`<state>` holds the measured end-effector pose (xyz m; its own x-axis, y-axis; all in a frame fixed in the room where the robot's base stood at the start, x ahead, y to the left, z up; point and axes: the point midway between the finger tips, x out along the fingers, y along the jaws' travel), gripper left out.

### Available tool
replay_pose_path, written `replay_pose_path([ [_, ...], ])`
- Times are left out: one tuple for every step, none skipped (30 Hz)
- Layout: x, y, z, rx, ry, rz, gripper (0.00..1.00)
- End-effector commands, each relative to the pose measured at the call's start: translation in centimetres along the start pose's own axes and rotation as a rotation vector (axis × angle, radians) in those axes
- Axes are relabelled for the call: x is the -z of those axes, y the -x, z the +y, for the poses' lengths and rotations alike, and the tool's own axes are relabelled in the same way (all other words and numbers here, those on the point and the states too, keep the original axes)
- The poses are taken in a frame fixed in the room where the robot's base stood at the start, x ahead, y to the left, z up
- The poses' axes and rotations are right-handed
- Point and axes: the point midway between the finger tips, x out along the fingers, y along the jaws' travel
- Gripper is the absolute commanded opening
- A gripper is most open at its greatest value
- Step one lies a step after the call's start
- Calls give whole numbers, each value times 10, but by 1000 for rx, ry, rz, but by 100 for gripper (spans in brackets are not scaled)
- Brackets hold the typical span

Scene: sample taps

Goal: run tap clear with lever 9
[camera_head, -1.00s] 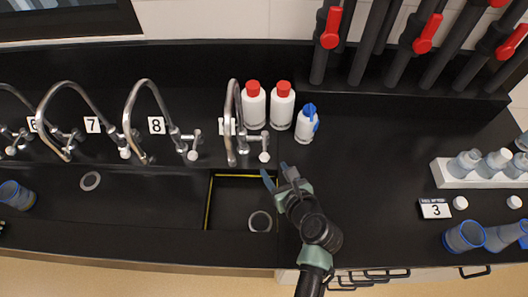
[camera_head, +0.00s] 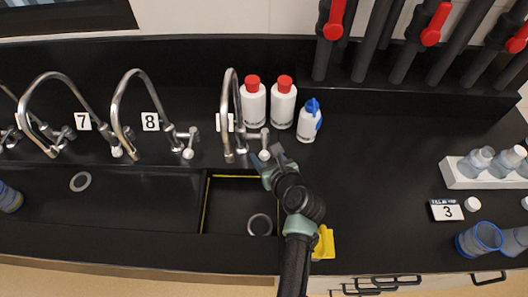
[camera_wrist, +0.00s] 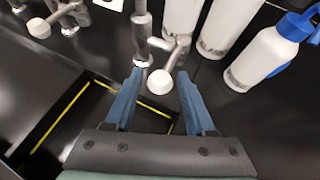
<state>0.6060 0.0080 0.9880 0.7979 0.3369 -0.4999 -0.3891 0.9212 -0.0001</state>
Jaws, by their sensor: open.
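The tap to the right of tap 8 (camera_head: 127,115) has a tall chrome spout (camera_head: 229,110) over a small sink. Its number label (camera_head: 220,123) is mostly hidden behind the spout. Its side lever ends in a white knob (camera_head: 264,155), just beside my gripper (camera_head: 265,160). In the wrist view my gripper (camera_wrist: 160,84) is open, its two blue fingers apart. The white knob (camera_wrist: 160,82) appears between the fingertips, with a gap on each side. I see no water; the spout's mouth is unclear.
Two white bottles with red caps (camera_head: 253,103) and a blue-topped wash bottle (camera_head: 309,121) stand just right of the tap. The yellow-edged sink (camera_head: 238,205) lies below it. A yellow object (camera_head: 324,243) is beside my arm at the counter's front.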

Motion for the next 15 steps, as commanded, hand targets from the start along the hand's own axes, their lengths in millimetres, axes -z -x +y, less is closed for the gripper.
replay_pose_path([
  [0, 0, 0, 0, 0, 0, 55],
  [0, 0, 0, 0, 0, 0, 55],
  [0, 0, -1, 0, 0, 0, 55],
  [0, 0, -2, 0, 0, 0, 55],
  [0, 0, -3, 1, -1, 0, 55],
  [0, 0, -6, 2, -1, 0, 55],
  [0, 0, -9, 2, -1, -1, 55],
  [0, -1, -12, 3, -1, -1, 55],
  [1, -1, -16, 3, -1, 0, 55],
  [1, -1, -18, 3, -2, 0, 55],
  [1, -1, -21, 3, -2, -1, 55],
  [0, 0, -25, 3, -2, -2, 55],
  [0, 0, -28, 4, -1, -3, 55],
  [0, 0, -30, 3, -1, -3, 55],
  [1, -1, -34, 3, -1, -2, 55],
])
